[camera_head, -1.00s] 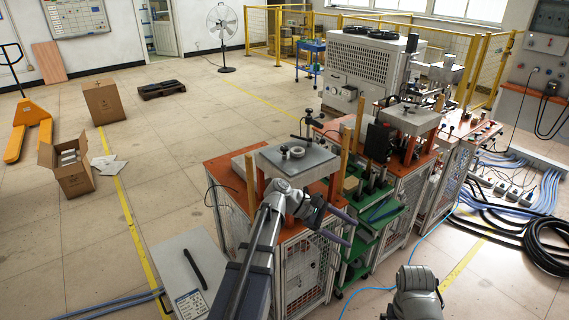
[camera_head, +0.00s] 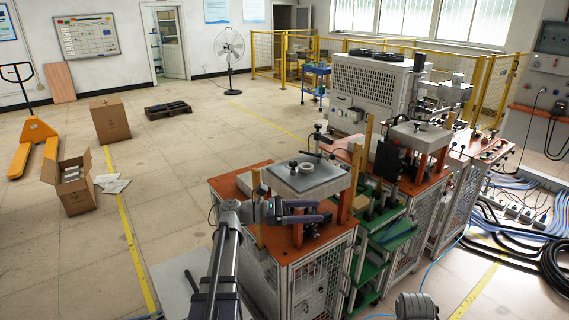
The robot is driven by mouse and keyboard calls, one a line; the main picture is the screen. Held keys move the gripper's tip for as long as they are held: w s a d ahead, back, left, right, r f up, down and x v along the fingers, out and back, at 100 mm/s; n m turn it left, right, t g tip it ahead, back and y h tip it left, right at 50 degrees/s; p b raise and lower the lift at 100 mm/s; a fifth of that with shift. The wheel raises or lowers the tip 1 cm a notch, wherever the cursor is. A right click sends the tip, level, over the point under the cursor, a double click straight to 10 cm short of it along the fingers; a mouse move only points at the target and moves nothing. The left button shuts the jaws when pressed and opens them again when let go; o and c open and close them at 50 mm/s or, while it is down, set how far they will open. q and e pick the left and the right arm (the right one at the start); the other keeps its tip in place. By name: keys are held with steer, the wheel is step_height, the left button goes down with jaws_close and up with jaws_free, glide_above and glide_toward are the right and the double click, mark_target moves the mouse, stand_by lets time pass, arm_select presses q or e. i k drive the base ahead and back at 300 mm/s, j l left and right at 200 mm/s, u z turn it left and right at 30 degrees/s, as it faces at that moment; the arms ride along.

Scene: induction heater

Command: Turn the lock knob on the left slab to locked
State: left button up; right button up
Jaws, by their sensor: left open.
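The left slab (camera_head: 309,182) is a grey plate on orange posts over the orange-topped left cabinet (camera_head: 325,278). On its top is a small pale round knob (camera_head: 307,168) with a dark centre; its lock setting is too small to read. My left gripper (camera_head: 322,210) is at the slab's near side, in front of and below the knob in the picture. Its two purple-grey fingers point right and stand apart, with nothing seen between them. It looks apart from the knob. My right gripper is out of view; only a grey part of my right arm shows at the bottom.
Wooden uprights (camera_head: 354,183) stand beside the slab. A second pressing station (camera_head: 421,136) and a green shelf rack (camera_head: 396,234) are to the right. Blue and black cables (camera_head: 491,236) lie on the floor at right.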

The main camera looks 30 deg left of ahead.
mark_target(292, 165)
steer(key=i+j+u, duration=0.2)
steer(key=j+u, duration=0.25)
steer(key=i+j+z, duration=0.1)
steer(key=i+j, duration=0.3)
steer(key=i+l, duration=0.1)
steer(key=l, duration=0.15)
steer(key=i+l, duration=0.15)
